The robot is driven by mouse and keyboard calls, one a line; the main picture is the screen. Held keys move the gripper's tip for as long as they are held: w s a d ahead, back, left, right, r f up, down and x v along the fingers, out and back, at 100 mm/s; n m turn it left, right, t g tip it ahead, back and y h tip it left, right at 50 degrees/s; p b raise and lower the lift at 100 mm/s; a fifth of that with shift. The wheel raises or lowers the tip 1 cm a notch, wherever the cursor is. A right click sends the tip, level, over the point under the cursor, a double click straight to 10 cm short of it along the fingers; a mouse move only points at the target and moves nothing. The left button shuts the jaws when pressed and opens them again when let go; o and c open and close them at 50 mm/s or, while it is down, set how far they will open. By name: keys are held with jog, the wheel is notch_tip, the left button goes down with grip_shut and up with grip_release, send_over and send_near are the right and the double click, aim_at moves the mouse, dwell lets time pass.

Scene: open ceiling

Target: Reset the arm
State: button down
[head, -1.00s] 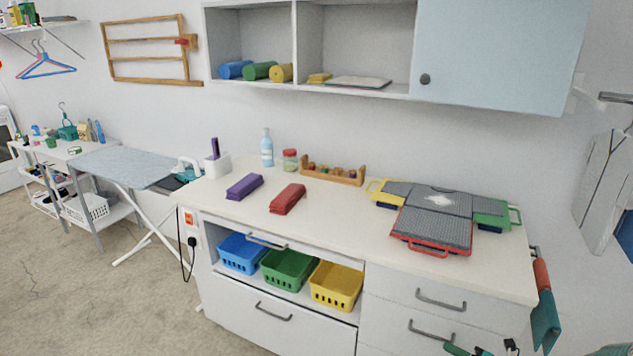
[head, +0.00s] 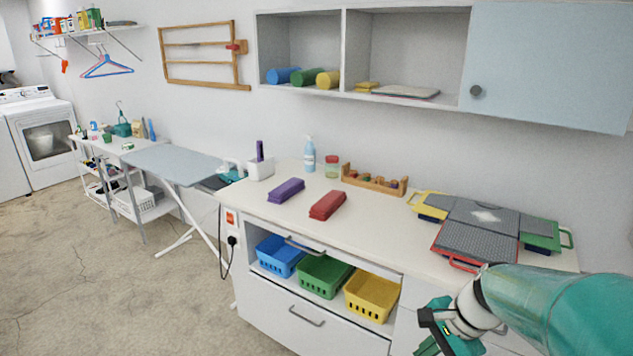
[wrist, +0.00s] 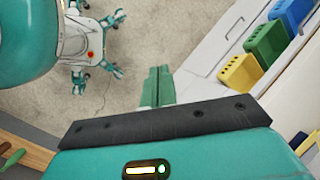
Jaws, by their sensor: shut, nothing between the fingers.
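My arm reaches in from the lower right in the head view, a teal tube with a white wrist. My gripper (head: 432,345) is at the bottom edge there, in front of the counter's drawers and partly cut off. In the wrist view my gripper's green fingers (wrist: 158,86) lie together, shut and empty, over the carpeted floor. The fingers touch nothing that I can see.
The counter (head: 390,222) holds a purple block (head: 286,190), a red block (head: 327,205) and folded grey boards (head: 480,228). Blue (head: 278,256), green (head: 322,276) and yellow (head: 372,296) baskets sit in the open shelf below. The carpet (head: 110,270) at left is clear.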

jog(key=s+a+r+n+t+h, duration=0.3)
jog(key=s+a+r+n+h, duration=0.1)
jog(key=s+r+n, duration=0.5)
jog(key=shift+s+a+r+n+t, duration=0.4)
jog(key=shift+s+n, duration=0.7)
jog(key=shift+n, duration=1.1)
